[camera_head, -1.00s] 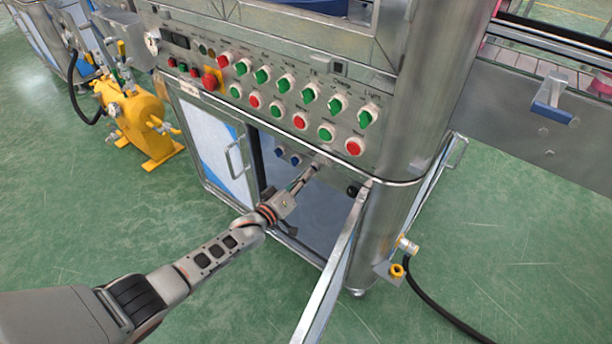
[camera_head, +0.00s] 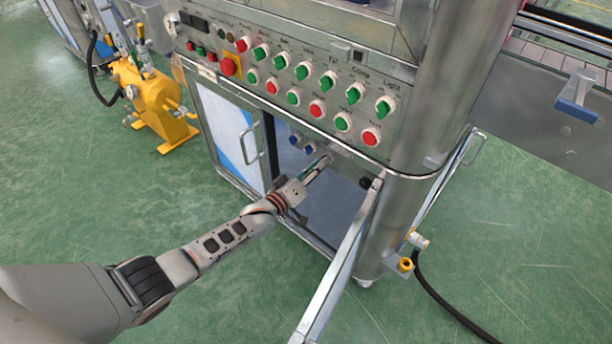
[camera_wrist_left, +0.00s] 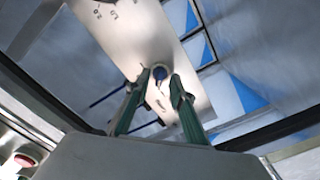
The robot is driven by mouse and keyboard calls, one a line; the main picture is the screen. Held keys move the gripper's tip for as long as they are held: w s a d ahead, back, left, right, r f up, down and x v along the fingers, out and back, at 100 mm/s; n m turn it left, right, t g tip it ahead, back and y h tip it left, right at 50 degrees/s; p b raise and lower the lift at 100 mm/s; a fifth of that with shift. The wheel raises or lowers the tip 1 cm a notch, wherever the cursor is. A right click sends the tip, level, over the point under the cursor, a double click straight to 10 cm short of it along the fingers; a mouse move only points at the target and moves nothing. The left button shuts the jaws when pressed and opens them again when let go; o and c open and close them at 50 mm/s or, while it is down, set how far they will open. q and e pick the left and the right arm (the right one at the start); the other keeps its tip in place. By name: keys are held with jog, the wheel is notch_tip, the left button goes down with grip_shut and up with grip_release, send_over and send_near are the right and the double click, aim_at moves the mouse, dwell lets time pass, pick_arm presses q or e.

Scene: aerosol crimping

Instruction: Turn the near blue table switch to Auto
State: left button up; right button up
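Two blue switches (camera_head: 309,149) sit side by side under the button panel, at the top of the open cabinet bay. My left gripper (camera_head: 326,160) reaches up from the lower left and its tip is just right of these two, by the panel's lower edge. My right gripper is out of view.
Above is a panel of red and green knobs (camera_head: 320,90), with a red emergency button (camera_head: 228,66). An open cabinet door (camera_head: 345,265) stands right of my left arm. A closed door (camera_head: 225,135) is to the left. A yellow machine (camera_head: 155,100) stands further left.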

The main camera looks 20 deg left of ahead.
pick_arm(q)
jog(key=v, duration=1.1)
jog(key=shift+s, duration=0.25)
jog(key=shift+s+f, duration=0.1)
